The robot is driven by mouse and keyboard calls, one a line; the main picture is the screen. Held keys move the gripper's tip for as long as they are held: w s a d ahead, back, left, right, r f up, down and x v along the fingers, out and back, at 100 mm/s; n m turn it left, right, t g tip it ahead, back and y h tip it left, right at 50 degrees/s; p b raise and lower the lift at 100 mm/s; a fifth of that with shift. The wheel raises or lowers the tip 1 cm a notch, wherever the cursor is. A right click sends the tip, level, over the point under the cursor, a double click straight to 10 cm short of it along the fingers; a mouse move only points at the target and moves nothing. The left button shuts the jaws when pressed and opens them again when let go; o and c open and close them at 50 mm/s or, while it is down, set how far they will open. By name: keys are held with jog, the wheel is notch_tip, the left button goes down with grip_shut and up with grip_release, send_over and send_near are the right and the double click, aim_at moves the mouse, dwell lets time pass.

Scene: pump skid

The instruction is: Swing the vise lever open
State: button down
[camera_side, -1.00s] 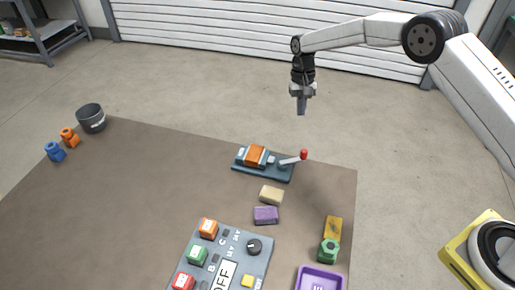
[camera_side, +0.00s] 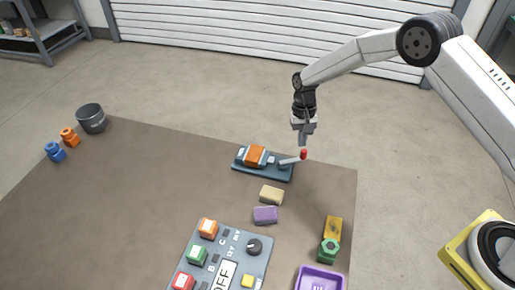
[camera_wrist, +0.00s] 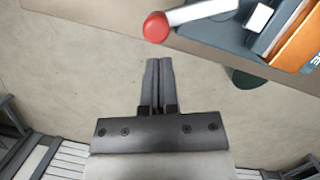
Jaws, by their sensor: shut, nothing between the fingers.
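The vise (camera_side: 262,162) is a blue-grey base with an orange block, near the far edge of the brown table. Its lever (camera_side: 290,160) is a pale bar with a red knob (camera_side: 304,153), pointing right from the vise. In the wrist view the red knob (camera_wrist: 156,27) and pale lever (camera_wrist: 196,13) lie just beyond my fingertips. My gripper (camera_side: 304,142) is shut and empty, pointing down just above and behind the knob. In the wrist view the closed fingers (camera_wrist: 159,64) show a small gap to the knob; I cannot tell whether they are level with it.
A beige block (camera_side: 271,195) and a purple block (camera_side: 265,215) lie in front of the vise. A control panel (camera_side: 226,250), a green hex part (camera_side: 328,251) and a purple tray (camera_side: 320,272) are nearer. The table left of the vise is largely clear.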

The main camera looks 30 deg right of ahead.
jog(key=shift+s+a, duration=0.15)
jog(key=shift+s, duration=0.2)
jog(key=shift+s+m, duration=0.55)
jog(key=shift+m, duration=0.25)
dwell(0.5)
jog(key=shift+s+m+y, duration=0.4)
jog(key=shift+s+m, duration=0.1)
jog(key=shift+m, duration=0.3)
jog(key=m, duration=0.1)
jog(key=s+m, duration=0.1)
jog(key=s+m+t, duration=0.1)
jog(key=shift+s+a+m, duration=0.15)
jog(key=shift+a+m, duration=0.1)
jog(key=shift+m, duration=0.05)
jog(key=s+m, duration=0.1)
jog(key=a+m, duration=0.1)
jog(key=m, duration=0.1)
jog(key=s+a+m+t+y, duration=0.1)
jog(key=m, duration=0.1)
jog(key=shift+s, duration=0.3)
jog(key=shift+s+a, duration=0.25)
jog(key=shift+a, duration=0.1)
